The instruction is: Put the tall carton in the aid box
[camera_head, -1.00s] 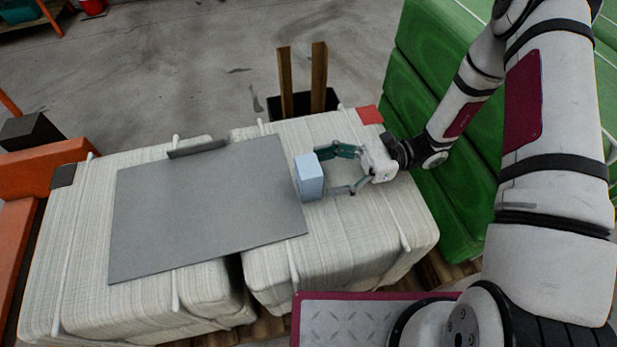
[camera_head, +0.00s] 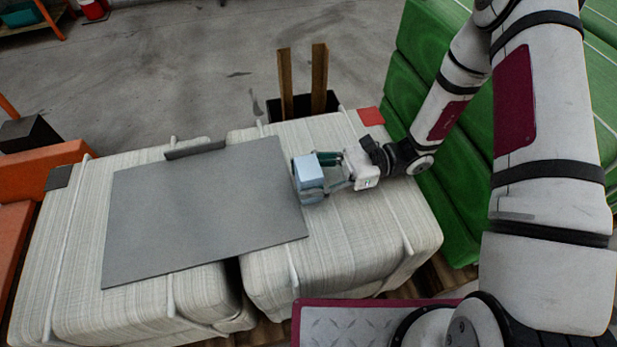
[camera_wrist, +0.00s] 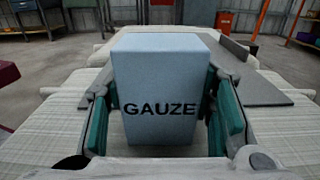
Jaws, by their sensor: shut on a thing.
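The tall carton (camera_head: 309,170) is a pale blue block at the right edge of the grey board, on the right-hand white bale. In the wrist view the carton (camera_wrist: 160,75) stands upright and reads "GAUZE". My gripper (camera_head: 322,174) is shut on it, with a green-padded finger on each side; the wrist view shows both fingers too (camera_wrist: 160,125). The carton's base is partly hidden by a finger, and I cannot tell whether it touches the bale. I see no aid box that I can identify in these views.
A grey board (camera_head: 200,215) lies across both white bales (camera_head: 340,240). A dark bin (camera_head: 290,103) with two wooden posts stands behind. Green stacked sacks (camera_head: 455,175) are at the right, an orange frame (camera_head: 45,170) at the left. A red patch (camera_head: 370,116) lies on the bale's back corner.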

